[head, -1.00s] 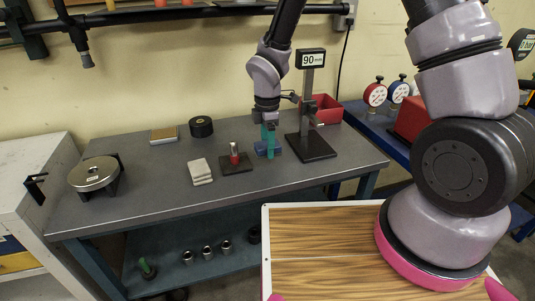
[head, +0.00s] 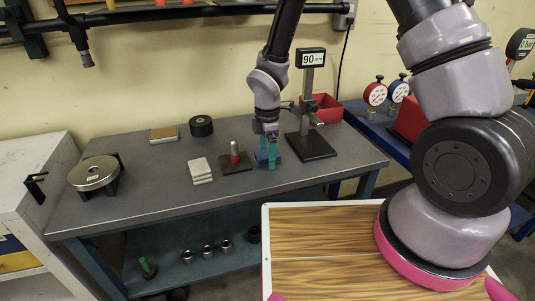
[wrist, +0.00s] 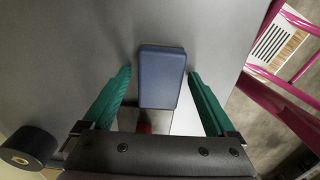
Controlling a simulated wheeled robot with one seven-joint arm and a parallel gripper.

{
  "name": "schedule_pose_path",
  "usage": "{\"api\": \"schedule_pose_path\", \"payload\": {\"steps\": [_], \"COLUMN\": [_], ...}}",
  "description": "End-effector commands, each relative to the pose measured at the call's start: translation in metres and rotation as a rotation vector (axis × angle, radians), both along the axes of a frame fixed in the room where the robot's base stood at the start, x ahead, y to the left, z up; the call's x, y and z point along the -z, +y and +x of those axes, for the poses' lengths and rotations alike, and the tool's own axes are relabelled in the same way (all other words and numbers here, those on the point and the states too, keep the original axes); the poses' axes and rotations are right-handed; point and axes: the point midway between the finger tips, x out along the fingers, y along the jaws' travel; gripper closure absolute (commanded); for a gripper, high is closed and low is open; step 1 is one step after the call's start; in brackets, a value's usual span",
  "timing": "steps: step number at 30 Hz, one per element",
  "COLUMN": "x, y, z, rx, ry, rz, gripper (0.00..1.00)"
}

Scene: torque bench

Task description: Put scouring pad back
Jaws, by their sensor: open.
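A blue block (head: 265,156), which looks like the scouring pad, lies on the grey bench between the small dark stand and the post stand. My gripper (head: 267,166) is over it, pointing down, with its green fingers open. In the wrist view the blue block (wrist: 162,75) sits between the two fingers, with a gap on each side. Nothing is held. In the head view the fingers hide part of the block.
The post stand (head: 317,146) with a "90" display is just right of my gripper; a red bin (head: 328,110) is behind it. A dark stand (head: 236,164) with a red-collared pin is left, beside stacked pale pads (head: 200,170). The bench's front left (head: 150,195) is clear.

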Motion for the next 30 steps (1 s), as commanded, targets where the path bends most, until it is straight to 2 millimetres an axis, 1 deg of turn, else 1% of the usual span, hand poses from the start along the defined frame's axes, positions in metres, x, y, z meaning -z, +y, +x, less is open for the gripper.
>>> {"api": "schedule_pose_path", "payload": {"steps": [2, 5, 12, 15, 18, 21, 26, 28, 30], "x": [-0.006, -0.021, -0.073, -0.092, -0.107, -0.116, -0.121, -0.125, -0.136], "y": [0.0, 0.0, 0.0, 0.0, 0.0, 0.0, 0.0, -0.002, -0.01], "z": [0.001, 0.001, 0.002, 0.001, 0.001, 0.001, 0.0, 0.001, 0.004], "rx": [0.0, 0.001, 0.001, 0.002, 0.001, 0.001, 0.0, 0.015, 0.07], "ry": [-0.003, -0.004, -0.006, -0.005, -0.004, -0.003, -0.001, -0.005, -0.021], "rz": [0.002, 0.003, 0.004, 0.002, 0.002, 0.002, 0.0, 0.001, 0.006], "gripper": [0.08, 0.08, 0.08, 0.08, 0.08, 0.08, 0.08, 0.08, 0.08]}}
